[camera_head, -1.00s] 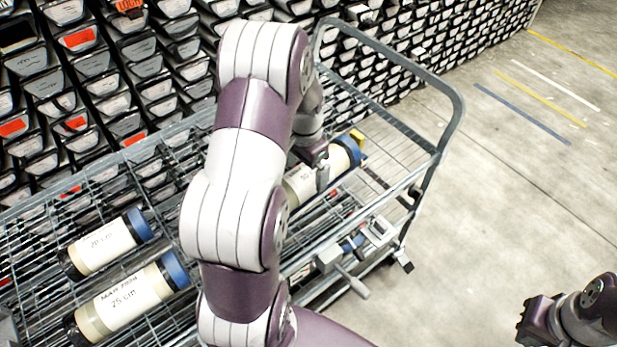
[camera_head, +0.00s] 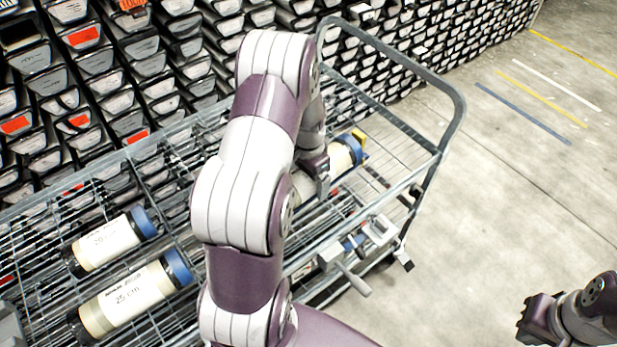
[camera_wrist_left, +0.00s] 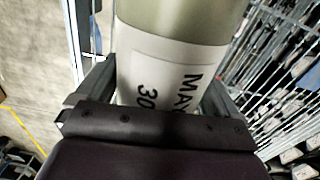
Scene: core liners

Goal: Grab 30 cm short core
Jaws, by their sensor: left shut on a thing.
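The 30 cm core (camera_head: 341,157) is a cream cylinder with a blue cap, lying on the wire cart at its right part. My left arm hides much of it in the head view. My left gripper (camera_head: 316,172) is shut on this core. In the left wrist view the core (camera_wrist_left: 172,55) fills the middle, with "30" on its label, and the fingers of the left gripper (camera_wrist_left: 155,90) lie on both sides of it. My right gripper (camera_head: 527,318) is at the lower right, away from the cart; its fingers are too small to judge.
A 20 cm core (camera_head: 108,241) and a 25 cm core (camera_head: 130,297) lie on the left of the cart (camera_head: 452,125). A wall of stacked core trays (camera_head: 130,75) stands behind. The floor (camera_head: 510,200) on the right is clear.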

